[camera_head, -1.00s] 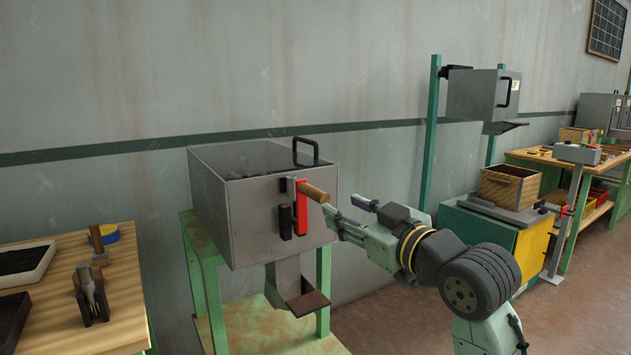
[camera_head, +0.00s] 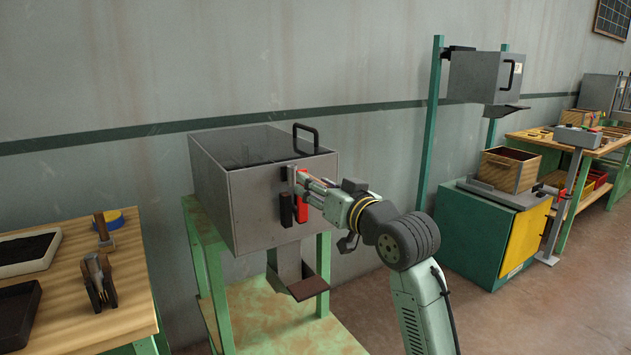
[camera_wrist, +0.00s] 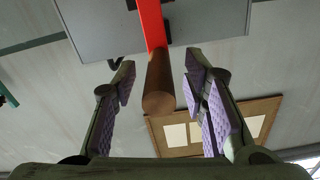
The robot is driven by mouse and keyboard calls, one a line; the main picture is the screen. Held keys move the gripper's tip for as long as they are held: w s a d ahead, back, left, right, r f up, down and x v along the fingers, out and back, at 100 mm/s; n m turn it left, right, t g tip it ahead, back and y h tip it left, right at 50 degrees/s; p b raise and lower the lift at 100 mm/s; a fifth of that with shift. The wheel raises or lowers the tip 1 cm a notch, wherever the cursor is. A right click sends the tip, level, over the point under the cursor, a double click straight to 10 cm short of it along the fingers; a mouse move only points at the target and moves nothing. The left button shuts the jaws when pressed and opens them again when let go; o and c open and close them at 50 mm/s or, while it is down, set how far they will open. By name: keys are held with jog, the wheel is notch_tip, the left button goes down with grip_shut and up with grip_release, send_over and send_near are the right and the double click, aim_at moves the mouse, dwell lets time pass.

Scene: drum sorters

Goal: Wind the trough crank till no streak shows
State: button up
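The grey trough (camera_head: 240,205) is a box on a green stand, with a black handle (camera_head: 306,137) on its rim. Dark contents show inside; I cannot make out any streak. The red crank arm (camera_head: 302,208) is on its front face, partly covered by my gripper. My gripper (camera_head: 308,185) is at the crank. In the wrist view the brown wooden crank handle (camera_wrist: 160,85) lies between the two purple-padded fingers, with a gap on both sides. The red arm (camera_wrist: 151,25) shows beyond it. My gripper is open and not closed on the handle.
A chute (camera_head: 298,280) hangs below the trough. At left, a wooden bench (camera_head: 110,290) carries trays and tools. At right are a green and yellow cabinet (camera_head: 495,235) with a wooden box (camera_head: 507,170), and a second grey box (camera_head: 482,77) on posts.

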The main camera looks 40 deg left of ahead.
jog(key=shift+w+a, duration=0.15)
jog(key=shift+a, duration=0.25)
jog(key=shift+c, duration=0.2)
grip_shut()
dwell(0.5)
